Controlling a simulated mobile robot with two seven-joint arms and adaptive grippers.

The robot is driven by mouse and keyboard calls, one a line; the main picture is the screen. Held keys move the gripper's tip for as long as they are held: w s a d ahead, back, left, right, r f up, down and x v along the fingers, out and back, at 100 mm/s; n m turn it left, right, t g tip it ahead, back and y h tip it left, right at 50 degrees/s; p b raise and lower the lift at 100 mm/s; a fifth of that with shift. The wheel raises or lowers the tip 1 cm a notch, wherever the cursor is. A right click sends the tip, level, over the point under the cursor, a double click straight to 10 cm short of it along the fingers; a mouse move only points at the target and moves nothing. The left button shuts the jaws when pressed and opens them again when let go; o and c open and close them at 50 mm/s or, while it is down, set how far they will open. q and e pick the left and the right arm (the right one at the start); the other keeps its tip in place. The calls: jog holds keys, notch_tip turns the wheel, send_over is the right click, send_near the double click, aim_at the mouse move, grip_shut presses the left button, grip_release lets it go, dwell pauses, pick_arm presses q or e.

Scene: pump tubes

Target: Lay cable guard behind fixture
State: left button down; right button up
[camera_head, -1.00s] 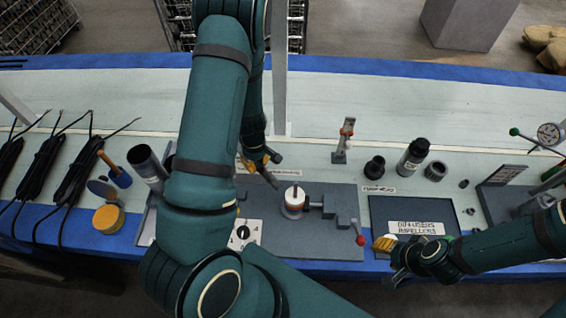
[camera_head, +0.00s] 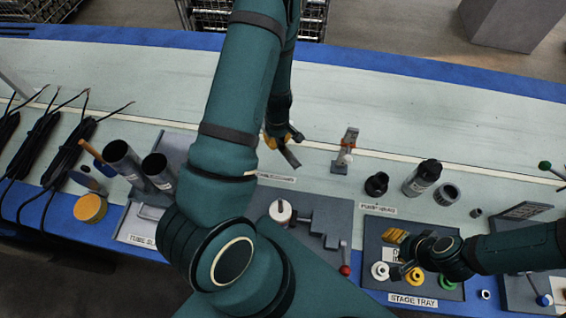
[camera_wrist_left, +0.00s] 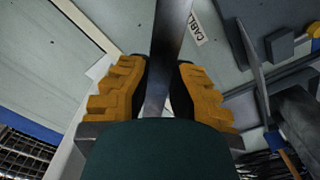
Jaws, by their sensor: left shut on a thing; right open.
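My left gripper (camera_head: 283,138) is shut on the cable guard, a grey flat strip (camera_head: 291,157). It holds the strip above the pale bench, behind the fixture (camera_head: 318,222). In the left wrist view the strip (camera_wrist_left: 168,45) runs between the two yellow finger pads. The fixture is a dark grey plate with a white cylinder (camera_head: 281,210) and a red-knobbed clamp; my left arm hides its left part. A partly hidden label (camera_head: 276,178) lies behind the fixture's back edge. My right gripper (camera_head: 401,256) is open over the stage tray (camera_head: 372,226).
Dark tubes (camera_head: 122,160) stand at the left, beside black cable bundles (camera_head: 68,155). A small upright stand (camera_head: 345,150) is right of my left gripper. Black cylinders (camera_head: 423,178) stand behind the tray. The bench's back strip is clear.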

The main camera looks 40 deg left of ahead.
pick_arm(q)
jog(key=f+b, duration=0.1)
jog(key=s+f, duration=0.1)
jog(key=shift+s+f+b, duration=0.1)
jog(key=shift+f+b, duration=0.25)
jog(key=shift+f, duration=0.05)
jog(key=b, duration=0.2)
send_over(277, 166)
notch_tip(277, 166, down, 7)
jog(key=shift+r, duration=0.1)
jog(key=shift+f+b, duration=0.7)
jog(key=shift+f, duration=1.55)
jog(key=shift+d+r, duration=0.1)
jog(key=shift+r, duration=0.05)
pick_arm(e)
jog(key=f, duration=0.2)
jog(key=s+f, duration=0.1)
jog(key=f, duration=0.2)
jog(key=shift+s+f, duration=0.15)
jog(key=shift+f, duration=0.15)
pick_arm(q)
jog(key=c, duration=1.3)
grip_release()
jog(key=shift+f, duration=0.2)
jog(key=shift+o, duration=1.4)
pick_arm(e)
jog(key=shift+f, duration=0.1)
pick_arm(q)
jog(key=shift+r, duration=0.15)
